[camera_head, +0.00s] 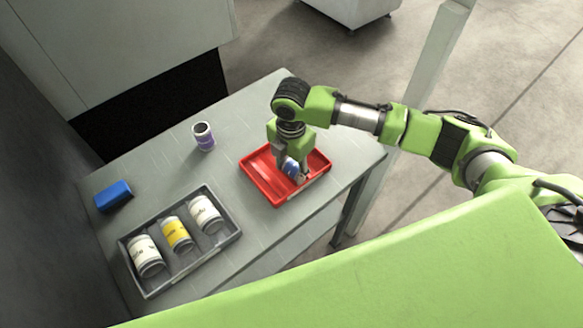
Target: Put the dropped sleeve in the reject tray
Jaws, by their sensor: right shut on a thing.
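The red reject tray (262,183) lies on the grey table near its right end. My right gripper (291,165) points down over the tray and is shut on a blue and white sleeve (294,168). The sleeve is within the tray's outline; the gripper hides part of it, and I cannot tell whether it touches the tray floor. My left gripper is not in view.
A grey tray (189,272) holds white and yellow sleeves at the table's front left. A purple and white sleeve (204,137) stands upright at the back. A blue block (113,196) lies at the left. The table (240,115) is bare behind the red tray.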

